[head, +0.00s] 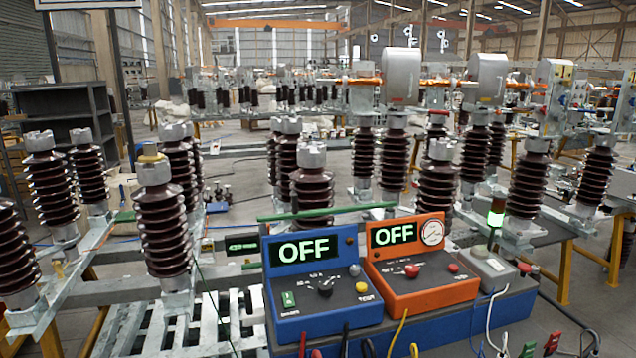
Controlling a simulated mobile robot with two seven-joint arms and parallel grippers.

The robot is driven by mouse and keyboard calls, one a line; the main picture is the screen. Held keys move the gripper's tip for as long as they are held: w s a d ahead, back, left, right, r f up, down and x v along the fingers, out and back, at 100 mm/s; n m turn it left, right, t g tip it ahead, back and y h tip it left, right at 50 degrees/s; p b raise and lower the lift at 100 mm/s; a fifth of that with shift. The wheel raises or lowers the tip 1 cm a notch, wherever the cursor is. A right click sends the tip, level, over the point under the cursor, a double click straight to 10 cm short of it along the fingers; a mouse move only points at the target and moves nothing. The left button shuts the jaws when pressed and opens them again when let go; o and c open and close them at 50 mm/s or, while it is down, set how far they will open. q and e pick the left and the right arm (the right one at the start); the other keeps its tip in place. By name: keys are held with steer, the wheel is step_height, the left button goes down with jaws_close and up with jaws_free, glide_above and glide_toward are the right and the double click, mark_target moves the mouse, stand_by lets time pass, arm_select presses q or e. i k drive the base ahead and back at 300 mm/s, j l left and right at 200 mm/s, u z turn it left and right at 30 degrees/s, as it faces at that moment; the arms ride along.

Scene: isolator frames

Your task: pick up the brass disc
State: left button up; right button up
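A small brass-coloured disc (151,154) with a raised middle sits on the grey metal cap of a brown ribbed insulator (166,225) at the left in the head view. The insulator stands upright on a galvanised steel frame. The disc looks flat on the cap; its underside is hidden. Neither of my grippers shows in this view.
A blue test box (318,290) and an orange test box (420,270), both reading OFF, stand on a bench at front centre. A signal lamp (495,215) stands right of them. Several other insulators crowd around. A green line (212,300) runs down near the disc's insulator.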

mark_target(150, 155)
steer(key=i+j+u, duration=0.15)
steer(key=j, duration=0.3)
steer(key=i+j+u, duration=0.15)
steer(key=j, duration=0.25)
steer(key=i+j+u, duration=0.15)
steer(key=i+j, duration=0.2)
